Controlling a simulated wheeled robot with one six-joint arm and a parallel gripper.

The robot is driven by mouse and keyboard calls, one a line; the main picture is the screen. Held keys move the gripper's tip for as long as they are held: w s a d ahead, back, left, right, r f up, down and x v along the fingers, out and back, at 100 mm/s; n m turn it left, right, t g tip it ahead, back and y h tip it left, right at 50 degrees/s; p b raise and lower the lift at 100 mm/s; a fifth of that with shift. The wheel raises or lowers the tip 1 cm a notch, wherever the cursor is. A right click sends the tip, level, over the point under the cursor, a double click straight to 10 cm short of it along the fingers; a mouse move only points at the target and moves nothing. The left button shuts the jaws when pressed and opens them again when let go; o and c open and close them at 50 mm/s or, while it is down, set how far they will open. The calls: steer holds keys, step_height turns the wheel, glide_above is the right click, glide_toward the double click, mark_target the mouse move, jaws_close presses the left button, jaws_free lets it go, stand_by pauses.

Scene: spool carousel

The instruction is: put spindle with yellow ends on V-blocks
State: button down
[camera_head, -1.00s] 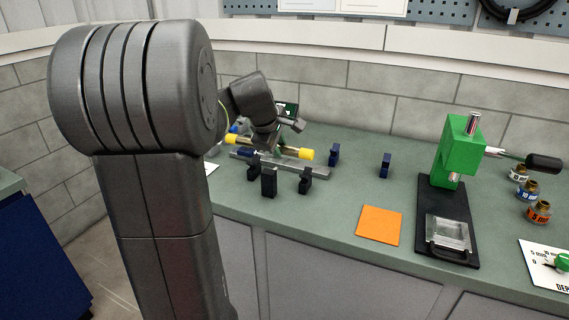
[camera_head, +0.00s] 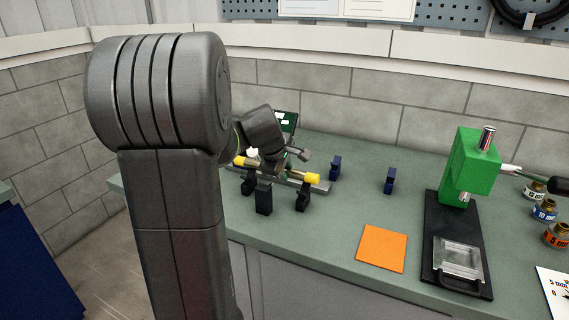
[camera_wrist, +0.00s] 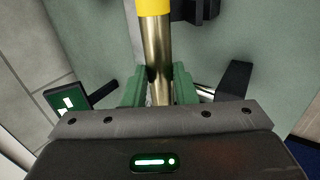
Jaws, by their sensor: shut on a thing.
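The spindle is a brass rod with yellow ends (camera_head: 312,178). My gripper (camera_head: 272,166) is shut on its middle, and the spindle lies roughly crosswise, tilted in the head view. In the wrist view the brass rod (camera_wrist: 156,50) runs between the green fingers, with one yellow end (camera_wrist: 153,6) at the top edge. Black blocks (camera_head: 263,198), (camera_head: 303,195) and (camera_head: 248,185) stand just in front of and below the spindle. Two dark blue blocks (camera_head: 335,168), (camera_head: 390,181) stand to the right. Notches are too small to make out, and contact with any block cannot be told.
An orange square (camera_head: 383,248) lies at the front. A green press (camera_head: 470,165) on a black base stands right, with several labelled fittings (camera_head: 545,210) beyond. The green bench between blocks and press is mostly clear.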

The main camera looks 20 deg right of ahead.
step_height(320, 180, down, 3)
steer(key=shift+f, duration=0.2)
steer(key=c, duration=1.2)
jaws_free()
steer(key=shift+o, duration=0.2)
steer(key=shift+s, duration=0.1)
steer(key=v, duration=1.2)
